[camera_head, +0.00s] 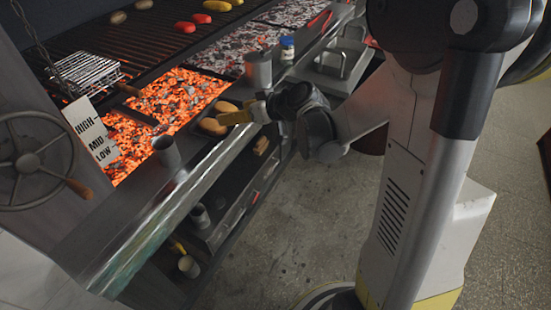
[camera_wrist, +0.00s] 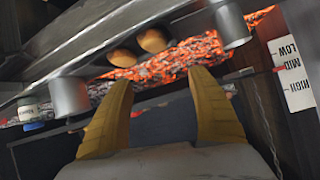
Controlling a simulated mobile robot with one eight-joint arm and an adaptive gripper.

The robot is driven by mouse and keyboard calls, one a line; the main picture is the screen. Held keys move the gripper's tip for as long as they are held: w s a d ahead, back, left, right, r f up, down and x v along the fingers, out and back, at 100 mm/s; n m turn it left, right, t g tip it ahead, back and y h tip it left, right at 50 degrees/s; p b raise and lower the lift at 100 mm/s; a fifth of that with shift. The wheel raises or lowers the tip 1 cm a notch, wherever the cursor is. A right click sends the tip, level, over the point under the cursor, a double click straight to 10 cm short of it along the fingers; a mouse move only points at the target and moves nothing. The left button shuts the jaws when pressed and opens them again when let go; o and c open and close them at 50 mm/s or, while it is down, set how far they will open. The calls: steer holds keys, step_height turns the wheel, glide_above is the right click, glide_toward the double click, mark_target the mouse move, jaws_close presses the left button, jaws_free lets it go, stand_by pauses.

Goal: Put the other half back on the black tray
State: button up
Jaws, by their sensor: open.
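Two rounded brown halves, seemingly bun halves, lie side by side at the front ledge beside the glowing coals. The nearer half (camera_head: 212,127) and the farther half (camera_head: 226,107) show in the head view. In the wrist view they are a left half (camera_wrist: 122,57) and a right half (camera_wrist: 152,40), beyond my fingertips. My gripper (camera_wrist: 160,76) has its yellow fingers spread, with nothing held between them. In the head view my gripper (camera_head: 235,116) reaches over the ledge close to the halves. I cannot clearly make out the black tray; any surface under the halves is hidden.
Steel cups stand on the ledge, one nearer (camera_head: 167,150) and one farther (camera_head: 258,70), near a blue-lidded jar (camera_head: 287,48). Hot coals (camera_head: 180,98) glow behind. A wire basket (camera_head: 87,73), level sign (camera_head: 90,130) and handwheel (camera_head: 38,160) are at left. Floor (camera_head: 270,240) is clear.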

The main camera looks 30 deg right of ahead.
steer(key=s+r+m+g+h, duration=0.1)
steer(key=s+r+m+h, duration=0.1)
steer(key=s, duration=1)
steer(key=s+r+m+g+h, duration=0.2)
steer(key=s+h, duration=0.1)
steer(key=s, duration=1)
steer(key=shift+s+d+h, duration=0.3)
steer(key=shift+d+h, duration=0.05)
steer(key=shift+h, duration=0.05)
